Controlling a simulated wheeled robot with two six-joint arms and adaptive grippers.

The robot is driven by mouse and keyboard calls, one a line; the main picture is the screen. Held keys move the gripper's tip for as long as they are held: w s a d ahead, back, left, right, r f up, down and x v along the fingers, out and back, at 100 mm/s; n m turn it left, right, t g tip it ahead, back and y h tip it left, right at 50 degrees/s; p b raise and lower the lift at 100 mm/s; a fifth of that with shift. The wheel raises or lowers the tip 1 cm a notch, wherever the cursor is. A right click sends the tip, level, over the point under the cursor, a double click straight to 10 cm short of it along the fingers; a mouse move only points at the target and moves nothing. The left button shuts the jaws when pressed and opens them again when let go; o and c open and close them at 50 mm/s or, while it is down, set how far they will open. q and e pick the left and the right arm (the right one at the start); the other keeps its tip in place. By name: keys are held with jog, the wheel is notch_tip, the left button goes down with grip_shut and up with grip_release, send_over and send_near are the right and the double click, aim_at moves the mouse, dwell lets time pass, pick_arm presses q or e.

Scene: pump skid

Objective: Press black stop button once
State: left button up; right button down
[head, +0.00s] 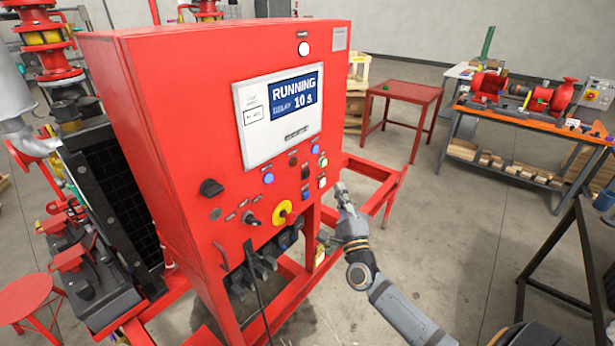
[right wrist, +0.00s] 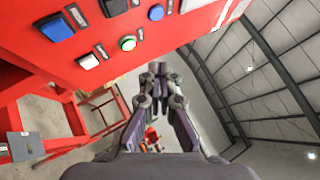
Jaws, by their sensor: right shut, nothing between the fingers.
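The red control cabinet (head: 190,100) has a screen (head: 293,95) reading "RUNNING" and "10 s". Below the screen, a dark square button (head: 305,172), which looks black, sits above a blue square button (head: 305,193). The dark button also shows at the top edge of the right wrist view (right wrist: 112,7). No readable label tells whether it is the stop button. My right gripper (head: 343,190) is shut and empty, just right of the button panel and apart from the buttons. Its closed fingers also show in the right wrist view (right wrist: 155,72). My left gripper is out of view.
Close by are a blue round button (head: 315,148), a green one (head: 323,161) and a white square one (head: 322,183). A yellow-ringed switch (head: 282,212) and black knob (head: 210,187) are farther left. A red table (head: 405,90) and workbench (head: 530,118) stand behind.

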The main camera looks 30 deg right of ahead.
aim_at(306, 174)
jog(key=w+a+b, duration=0.2)
jog(key=w+a, duration=0.1)
jog(key=w, duration=0.4)
jog(key=shift+w+b, duration=0.2)
jog(key=shift+b, duration=0.15)
jog(key=shift+w, duration=0.1)
dwell(1.0)
jog(key=shift+w+a, duration=0.2)
jog(key=shift+w, duration=0.1)
jog(key=shift+w+a+b, duration=0.15)
jog(key=shift+w+b, duration=0.2)
dwell(0.7)
dwell(0.3)
jog(key=shift+s+d+p, duration=0.3)
jog(key=shift+s+p, duration=0.1)
jog(key=shift+s, duration=0.4)
jog(key=shift+s, duration=0.1)
